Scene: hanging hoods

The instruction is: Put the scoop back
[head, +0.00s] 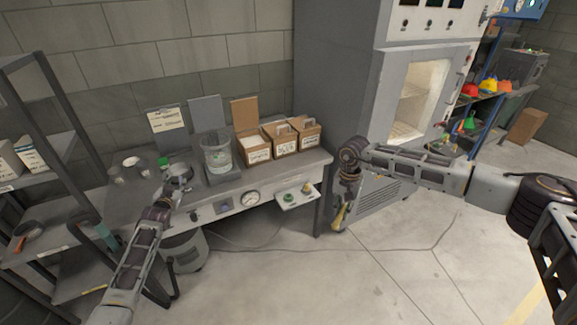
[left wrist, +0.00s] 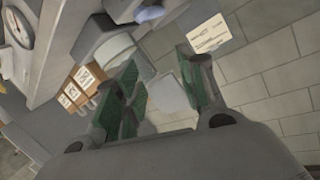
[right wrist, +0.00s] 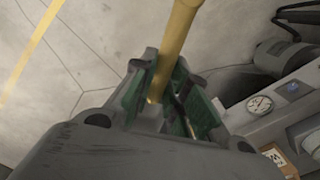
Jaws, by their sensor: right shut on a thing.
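The scoop (head: 339,216) is a yellow, brass-like tool hanging below my right gripper (head: 346,188) in the head view. In the right wrist view, my right gripper (right wrist: 168,95) is shut on the yellow scoop (right wrist: 178,35), held over bare floor in front of the bench. Its far end is cut off there, so I cannot tell the shape of its bowl. My left gripper (head: 177,180) is above the left part of the bench (head: 122,197), beside the clear beaker (head: 216,152). In the left wrist view, my left gripper (left wrist: 165,85) has its fingers apart with nothing between them.
Cardboard boxes (head: 257,150) stand at the bench's back right; the leftmost has a raised lid. A dial gauge (head: 250,198) is on the bench front, beside a small pull-out shelf (head: 298,196). A grey bin (head: 187,250) stands below. A tall oven (head: 412,95) is at right. The floor is mostly clear.

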